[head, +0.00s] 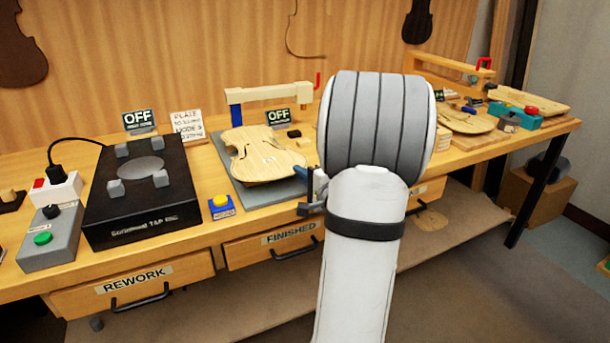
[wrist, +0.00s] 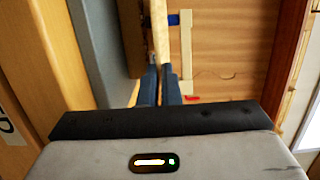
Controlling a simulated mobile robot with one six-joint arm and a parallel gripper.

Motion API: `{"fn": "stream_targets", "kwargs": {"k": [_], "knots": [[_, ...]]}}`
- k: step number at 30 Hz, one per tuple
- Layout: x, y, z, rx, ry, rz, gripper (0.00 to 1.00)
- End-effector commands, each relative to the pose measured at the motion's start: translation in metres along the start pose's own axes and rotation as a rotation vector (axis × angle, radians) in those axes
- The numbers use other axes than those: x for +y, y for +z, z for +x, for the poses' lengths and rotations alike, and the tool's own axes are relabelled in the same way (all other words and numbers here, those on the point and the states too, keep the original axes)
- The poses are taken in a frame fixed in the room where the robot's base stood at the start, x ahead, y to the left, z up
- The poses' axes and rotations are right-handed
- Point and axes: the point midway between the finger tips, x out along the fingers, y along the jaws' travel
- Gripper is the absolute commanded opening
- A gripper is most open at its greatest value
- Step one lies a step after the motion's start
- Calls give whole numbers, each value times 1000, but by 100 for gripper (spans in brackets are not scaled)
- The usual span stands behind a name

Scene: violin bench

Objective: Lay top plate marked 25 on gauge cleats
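A pale wooden violin top plate (head: 262,155) is over the grey gauge mat (head: 222,152), below the gauge's wooden arm (head: 270,93) on its blue post. I cannot read a number on it. My gripper (head: 301,173) is at the plate's right end. In the wrist view the plate (wrist: 160,28) shows edge-on, with its near end between my two blue fingers (wrist: 160,72), which are shut on it. A brown block (wrist: 136,45) lies between the mat and the plate there. The cleats are largely hidden under the plate, and I cannot tell whether it touches them.
A black rig (head: 135,200) with several grey blocks stands left. Signs reading OFF (head: 138,120) and a card (head: 187,125) stand behind. Other plates (head: 465,122) lie at the right. Drawers REWORK (head: 134,279) and FINISHED (head: 288,239) are closed.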

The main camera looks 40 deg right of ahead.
Motion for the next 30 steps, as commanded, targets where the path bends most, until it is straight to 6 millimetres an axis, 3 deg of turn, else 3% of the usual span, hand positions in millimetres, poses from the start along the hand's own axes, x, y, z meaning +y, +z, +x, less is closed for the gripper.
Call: {"fn": "stream_targets", "kwargs": {"k": [2,3,10,19,26,30], "knots": [[-1,0,0,0,-1,0,0],[0,0,0,0,0,0,7],[0,0,0,1,0,0,25],[-2,-1,0,1,0,0,25],[-19,-1,-1,2,2,1,25],[-12,-3,-39,9,1,0,25]]}}
